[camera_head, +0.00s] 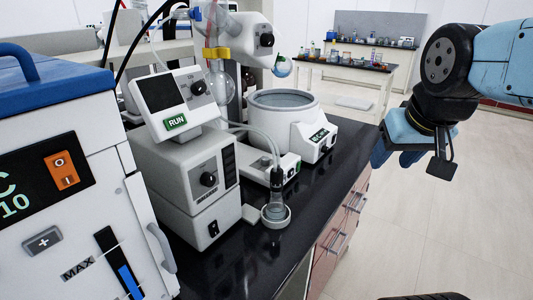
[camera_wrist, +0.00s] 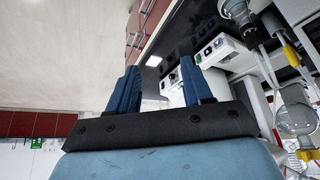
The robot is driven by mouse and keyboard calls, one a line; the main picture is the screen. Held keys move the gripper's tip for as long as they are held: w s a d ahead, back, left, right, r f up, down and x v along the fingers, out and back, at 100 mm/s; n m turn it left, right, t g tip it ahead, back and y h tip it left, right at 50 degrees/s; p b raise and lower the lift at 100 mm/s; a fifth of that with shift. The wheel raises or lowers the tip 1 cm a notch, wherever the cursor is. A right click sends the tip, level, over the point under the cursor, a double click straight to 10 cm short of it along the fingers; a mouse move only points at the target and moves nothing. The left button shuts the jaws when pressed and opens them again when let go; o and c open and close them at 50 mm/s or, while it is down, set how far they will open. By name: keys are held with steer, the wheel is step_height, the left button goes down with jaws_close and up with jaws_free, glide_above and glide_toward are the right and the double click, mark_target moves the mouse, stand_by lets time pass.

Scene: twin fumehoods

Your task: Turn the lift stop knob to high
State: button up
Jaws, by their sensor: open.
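A white rotary evaporator stands on the black bench in the head view. It has several black knobs: one on the tilted control panel (camera_head: 198,87), one on the white box below it (camera_head: 208,180), and one on the upper head (camera_head: 266,40). Their labels are too small to read, so I cannot tell which is the lift stop knob. My gripper (camera_head: 402,152) is at the right, out over the floor beyond the bench edge, apart from the knobs. In the wrist view my gripper (camera_wrist: 157,82) has its two blue fingers spread with nothing between them.
A round white bath (camera_head: 283,112) stands behind a small flask (camera_head: 275,208) with tubing. A large white device with a blue handle (camera_head: 50,60) fills the left. Drawers (camera_head: 340,225) face the open floor. A back table (camera_head: 345,70) holds bottles.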

steer(key=shift+o, duration=0.4)
steer(key=shift+w+a+r, duration=0.1)
steer(key=shift+w+r, duration=0.05)
steer(key=shift+w, duration=0.1)
steer(key=n+g, duration=0.5)
steer(key=n, duration=2.1)
glide_above(266, 158)
steer(key=s, duration=0.1)
steer(key=f, duration=0.8)
steer(key=d+f, duration=0.1)
steer(key=f, duration=0.3)
steer(key=shift+w+a+f, duration=0.3)
steer(key=shift+a+f, duration=0.1)
steer(key=shift+f, duration=0.05)
steer(key=shift+a+f, duration=0.15)
steer(key=shift+f, duration=3.55)
steer(key=shift+c, duration=0.3)
